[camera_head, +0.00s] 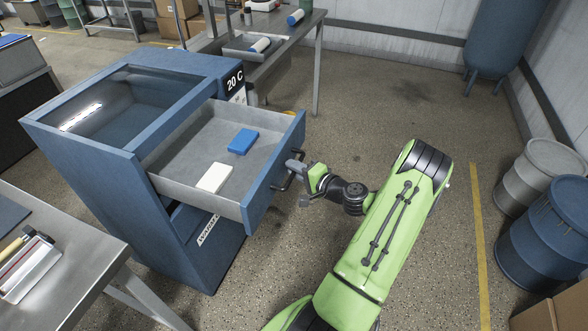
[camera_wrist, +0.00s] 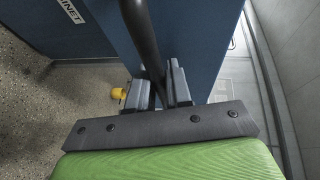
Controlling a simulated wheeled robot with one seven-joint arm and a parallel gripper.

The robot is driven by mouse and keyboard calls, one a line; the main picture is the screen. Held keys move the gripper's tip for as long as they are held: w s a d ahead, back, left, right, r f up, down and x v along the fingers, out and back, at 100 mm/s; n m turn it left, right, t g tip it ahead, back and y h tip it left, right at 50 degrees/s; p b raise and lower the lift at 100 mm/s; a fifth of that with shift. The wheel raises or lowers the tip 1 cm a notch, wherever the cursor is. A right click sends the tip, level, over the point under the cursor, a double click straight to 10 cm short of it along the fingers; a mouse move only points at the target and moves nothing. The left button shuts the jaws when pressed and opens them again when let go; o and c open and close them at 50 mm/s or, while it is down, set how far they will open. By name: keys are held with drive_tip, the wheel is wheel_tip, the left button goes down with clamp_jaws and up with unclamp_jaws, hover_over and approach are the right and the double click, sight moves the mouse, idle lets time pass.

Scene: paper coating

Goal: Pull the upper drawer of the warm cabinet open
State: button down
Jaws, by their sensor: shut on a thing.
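The warm cabinet (camera_head: 110,165) is a blue box with a glass top and a "20 C" label, at the left of the head view. Its upper drawer (camera_head: 269,185) stands pulled well out to the right. Inside it lie a white block (camera_head: 214,178) and a blue block (camera_head: 243,141), apart from each other. The drawer's dark bar handle (camera_head: 286,180) is on its front. My gripper (camera_head: 297,168) is shut on this handle; in the wrist view the handle (camera_wrist: 143,40) runs between the fingers (camera_wrist: 157,88). The drawer front (camera_wrist: 195,45) fills the background there.
A grey table (camera_head: 75,255) with a tray of tools stands at the lower left. Another table (camera_head: 283,30) with white-blue rolls stands behind the cabinet. Blue and grey barrels (camera_head: 545,235) stand at the right, beyond a yellow floor line (camera_head: 480,245). Floor behind my arm is clear.

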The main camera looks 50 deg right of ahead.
drive_tip(key=c, duration=1.4)
unclamp_jaws()
drive_tip(key=s+a+r+p, duration=0.1)
drive_tip(key=s+r, duration=0.2)
drive_tip(key=s, duration=1.2)
drive_tip(key=shift+s+p, duration=0.25)
drive_tip(key=shift+p, duration=0.1)
